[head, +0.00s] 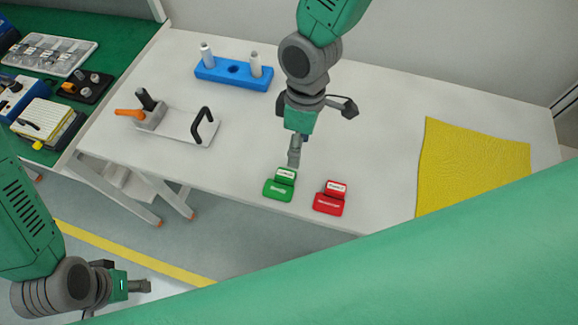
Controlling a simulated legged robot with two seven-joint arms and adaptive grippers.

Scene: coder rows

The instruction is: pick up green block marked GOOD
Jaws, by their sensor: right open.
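The green block (278,189) with a white label sits near the front edge of the white table; its lettering is too small to read for certain. A similar red block (329,201) stands just to its right. My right gripper (294,158) points down just behind and above the green block, open and empty; the fingers overlap in this view, and I cannot tell whether they touch the block. My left gripper (140,286) is at the lower left, away from the table, and its jaw opening is unclear.
A blue holder (233,73) with white cylinders stands at the back. A plate with a black handle (203,126) and an orange-handled clamp (130,113) lies left. A yellow cloth (470,165) covers the right side. The table between is clear.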

